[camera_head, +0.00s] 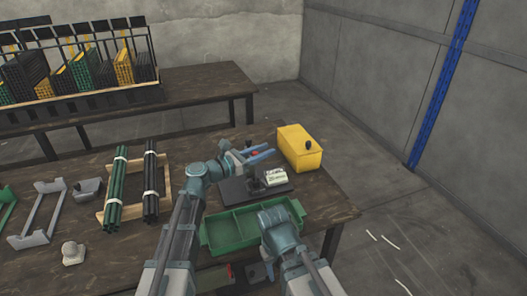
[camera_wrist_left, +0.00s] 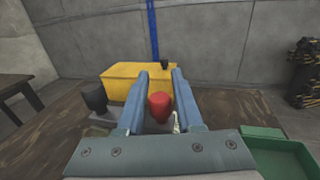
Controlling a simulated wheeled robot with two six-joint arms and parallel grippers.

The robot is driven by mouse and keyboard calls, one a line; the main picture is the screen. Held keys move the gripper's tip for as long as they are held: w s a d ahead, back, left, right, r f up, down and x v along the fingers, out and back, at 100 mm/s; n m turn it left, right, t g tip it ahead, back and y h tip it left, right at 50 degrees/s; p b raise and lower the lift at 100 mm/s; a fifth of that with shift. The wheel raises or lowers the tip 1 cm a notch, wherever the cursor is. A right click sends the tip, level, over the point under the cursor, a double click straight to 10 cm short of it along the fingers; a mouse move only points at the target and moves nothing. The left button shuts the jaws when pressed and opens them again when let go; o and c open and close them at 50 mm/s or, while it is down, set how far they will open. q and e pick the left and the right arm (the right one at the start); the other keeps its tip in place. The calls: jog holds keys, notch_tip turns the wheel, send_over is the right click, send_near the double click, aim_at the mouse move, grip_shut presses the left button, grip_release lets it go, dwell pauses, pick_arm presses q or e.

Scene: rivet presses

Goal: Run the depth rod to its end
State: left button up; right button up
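A red knob (camera_wrist_left: 160,106) shows between the fingers of my left gripper (camera_wrist_left: 160,74) in the left wrist view. The left gripper is open around it, and I cannot tell whether either finger touches it. In the head view the left gripper (camera_head: 262,154) is above a small press on a black base plate (camera_head: 236,192), and only a bit of red (camera_head: 254,154) shows between the fingers. A depth rod cannot be made out apart from this knob. A white block (camera_head: 276,176) sits on the plate. My right arm shows at the lower right, its fingers out of sight.
A yellow box (camera_head: 300,152) with a black knob stands just behind the press. A green tray (camera_head: 211,236) is in front. Bundled green rods (camera_head: 118,185) and black rods (camera_head: 150,185) lie on the left. A rack table (camera_head: 205,88) stands behind.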

pick_arm(q)
grip_shut()
dwell(1.1)
